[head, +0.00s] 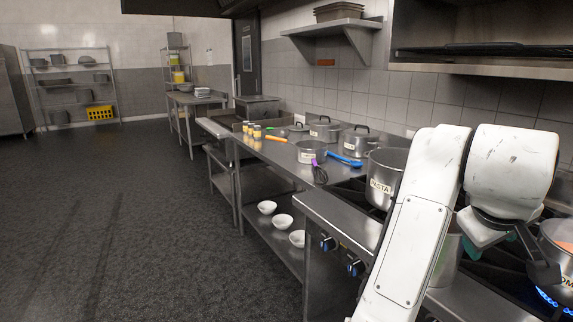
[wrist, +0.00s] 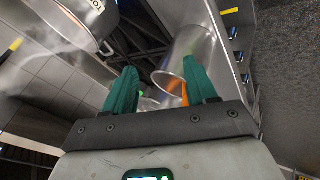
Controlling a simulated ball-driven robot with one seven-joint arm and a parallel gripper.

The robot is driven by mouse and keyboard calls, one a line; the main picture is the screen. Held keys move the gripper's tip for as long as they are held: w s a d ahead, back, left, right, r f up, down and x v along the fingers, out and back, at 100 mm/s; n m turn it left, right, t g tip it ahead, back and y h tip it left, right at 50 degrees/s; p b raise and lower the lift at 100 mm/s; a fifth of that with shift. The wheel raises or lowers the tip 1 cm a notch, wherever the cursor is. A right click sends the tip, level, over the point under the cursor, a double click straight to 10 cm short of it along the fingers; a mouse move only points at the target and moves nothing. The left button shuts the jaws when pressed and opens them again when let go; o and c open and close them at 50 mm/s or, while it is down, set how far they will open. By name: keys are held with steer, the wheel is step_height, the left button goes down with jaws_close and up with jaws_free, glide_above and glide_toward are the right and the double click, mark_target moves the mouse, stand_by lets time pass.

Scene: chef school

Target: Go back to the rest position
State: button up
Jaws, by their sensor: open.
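My gripper (wrist: 160,85) shows its two teal fingers spread apart in the wrist view, with nothing held between them. In the head view my white arm fills the right side, bent over the stove, and the gripper is mostly hidden behind it; only a bit of teal finger shows. A shiny metal container (wrist: 192,52) lies beyond the fingertips in the wrist view, with something orange by its mouth. It also shows partly behind my arm in the head view (head: 447,264). I cannot tell the exact gap between fingers and container.
A pot labelled PASTA (head: 381,187) stands left of my arm. Another pot (head: 562,235) sits over a blue flame at the right edge. Lidded pots, a whisk (head: 319,173) and jars stand on the steel counter. White bowls (head: 282,221) are below. The floor (head: 130,220) at left is clear.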

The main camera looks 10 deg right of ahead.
steer(key=s+a+f+n+y+p, duration=0.1)
steer(key=s+f, duration=0.3)
steer(key=f, duration=0.8)
steer(key=s+a+f, duration=0.1)
steer(key=s+f, duration=0.2)
steer(key=f, duration=0.8)
steer(key=s+a+f+g+y, duration=0.1)
steer(key=s+a+f+y, duration=0.1)
steer(key=s+a+f, duration=0.3)
steer(key=s+a+f+g+y+p, duration=0.1)
steer(key=s+a+f, duration=0.4)
steer(key=s+f, duration=0.5)
steer(key=s+g+y, duration=0.1)
steer(key=s+y, duration=0.1)
steer(key=s, duration=0.1)
steer(key=shift+s+a+m, duration=0.3)
steer(key=shift+s+m, duration=0.05)
steer(key=shift+m, duration=0.05)
